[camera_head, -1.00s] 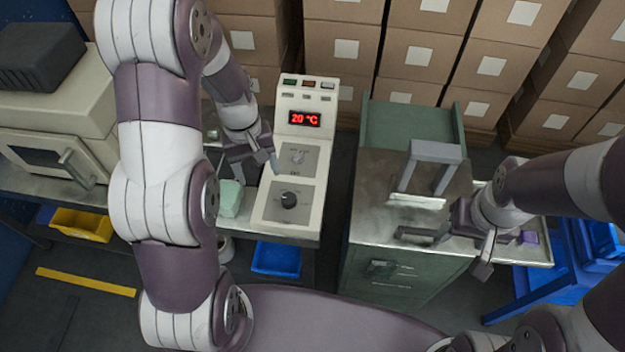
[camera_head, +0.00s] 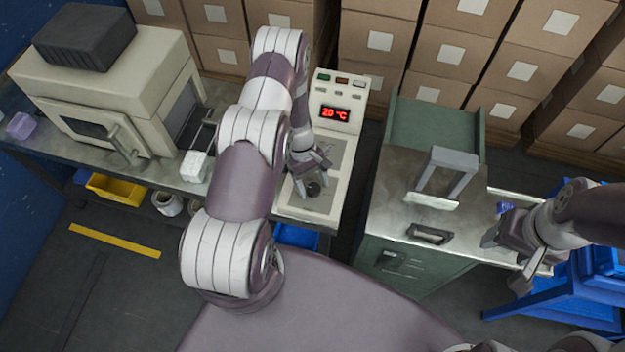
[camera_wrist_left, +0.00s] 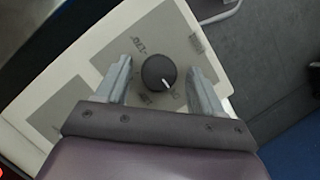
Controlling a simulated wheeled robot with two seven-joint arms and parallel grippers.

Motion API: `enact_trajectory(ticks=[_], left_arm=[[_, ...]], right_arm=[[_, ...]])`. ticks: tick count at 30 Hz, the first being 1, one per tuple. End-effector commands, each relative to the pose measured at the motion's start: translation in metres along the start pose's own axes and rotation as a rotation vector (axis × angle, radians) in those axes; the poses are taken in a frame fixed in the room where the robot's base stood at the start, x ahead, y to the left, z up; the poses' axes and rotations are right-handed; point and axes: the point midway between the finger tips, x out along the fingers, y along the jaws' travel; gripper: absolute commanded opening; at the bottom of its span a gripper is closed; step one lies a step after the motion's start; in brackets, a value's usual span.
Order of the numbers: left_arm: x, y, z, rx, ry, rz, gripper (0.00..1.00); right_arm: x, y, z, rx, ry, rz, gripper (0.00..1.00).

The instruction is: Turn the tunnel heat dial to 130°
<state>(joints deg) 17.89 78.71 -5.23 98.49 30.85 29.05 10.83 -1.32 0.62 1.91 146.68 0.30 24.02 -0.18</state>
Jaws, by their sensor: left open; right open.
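The control panel (camera_head: 330,206) is a pale console with a red display (camera_head: 335,113) reading 20 °C. A black round dial (camera_head: 313,188) sits on its lower grey plate. The upper knob is hidden by my arm. My right gripper (camera_head: 510,262) is open and empty at the right.
A beige oven-like machine (camera_head: 110,90) stands on the left bench. A green machine with a grey handle (camera_head: 450,160) stands right of the panel. A white block (camera_head: 194,166) lies on the bench by my left arm. Stacked cartons (camera_head: 450,50) line the back.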

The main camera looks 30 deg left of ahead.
Motion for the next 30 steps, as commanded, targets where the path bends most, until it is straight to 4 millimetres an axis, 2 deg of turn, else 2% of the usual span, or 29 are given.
enact_trajectory(ticks=[6,7,9,12,22,30], left_arm=[[0.001,0.0,0.0,0.001,0.0,0.0,0.68],[0.001,0.0,0.0,0.001,0.0,0.0,0.64],[0.001,0.0,0.0,0.0,0.0,0.0,0.42],[0.001,0.0,0.0,0.0,0.0,0.0,0.13],[0.002,0.001,-0.001,0.034,0.001,-0.012,0.13],[0.004,0.003,-0.002,0.188,0.003,-0.075,0.13]], right_arm=[[0.0,0.0,0.0,0.0,0.0,0.0,0.62],[0.0,0.0,0.0,0.0,0.0,0.0,0.62],[0.0,0.0,0.0,0.0,0.0,0.0,0.62],[0.0,0.0,0.0,0.0,0.0,0.0,0.62],[0.005,0.0,0.001,0.0,0.0,0.0,0.62],[0.024,0.0,0.003,0.0,0.0,0.0,0.62]])
